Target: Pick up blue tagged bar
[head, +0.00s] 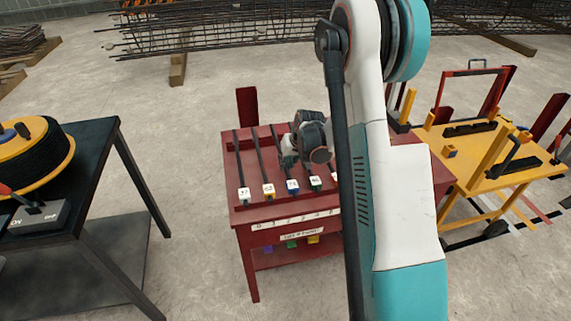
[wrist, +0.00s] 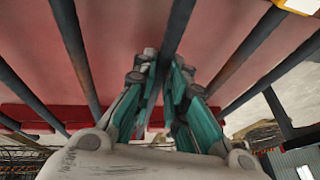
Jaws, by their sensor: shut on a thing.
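The blue tagged bar (head: 281,142) is a thin dark bar lying on the red rack table, with a blue tag (head: 292,186) at its near end. My gripper (head: 289,160) is at the middle of this bar and partly covers it. In the wrist view the teal fingers (wrist: 162,68) are closed around a dark bar (wrist: 177,25) that runs between them. The bar is still in line with its neighbours, at or very near the rack; any gap beneath it cannot be seen.
Bars with a white tag (head: 243,194), a yellow tag (head: 268,190) and a green tag (head: 315,184) lie close on either side. A black table (head: 95,150) stands left, a yellow cart (head: 480,165) right. My arm hides the rack's right part.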

